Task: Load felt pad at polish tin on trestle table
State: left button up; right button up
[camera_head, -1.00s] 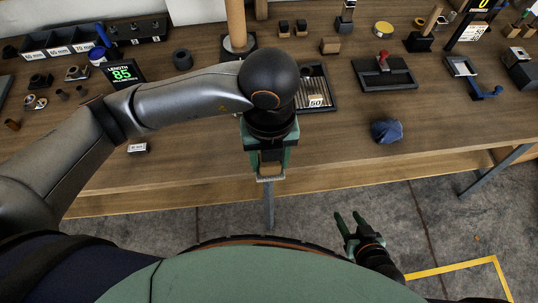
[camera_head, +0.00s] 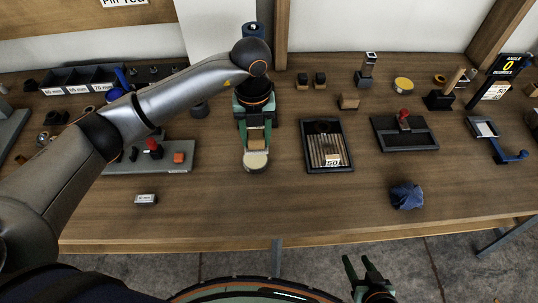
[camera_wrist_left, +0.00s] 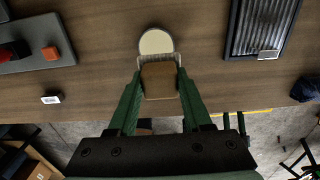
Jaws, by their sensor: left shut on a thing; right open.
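My left gripper (camera_head: 256,141) points down over the trestle table (camera_head: 225,215) and is shut on a tan block with a pale lower edge, which I take as the felt pad (camera_head: 257,144). The pad also shows between the green fingers in the left wrist view (camera_wrist_left: 160,82). A round, cream-topped tin, apparently the polish tin (camera_head: 256,162), stands right at the pad's edge; it shows in the left wrist view (camera_wrist_left: 156,42). Pad and tin overlap in the picture; I cannot tell whether they touch. My right gripper (camera_head: 358,262) is open and empty before the table's front edge.
A ribbed black tray (camera_head: 311,150) is right of the tin, and a grey plate (camera_head: 130,168) with a red knob is left. A blue cloth (camera_head: 407,196), a small labelled block (camera_head: 146,199) and a yellow round tin (camera_head: 403,84) lie around. The front middle is clear.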

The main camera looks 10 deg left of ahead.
pick_arm(q)
jog(key=shift+w+a+f, duration=0.15)
jog(key=shift+w+a, duration=0.35)
jog(key=shift+w, duration=0.15)
jog(key=shift+s+f+b, duration=0.1)
jog(key=shift+f+b, duration=2.1)
jog(key=shift+f, duration=0.7)
jog(key=shift+f+b, duration=0.4)
jog(key=shift+f, duration=0.2)
jog(key=shift+r+p, duration=2.6)
jog(key=shift+r, duration=1)
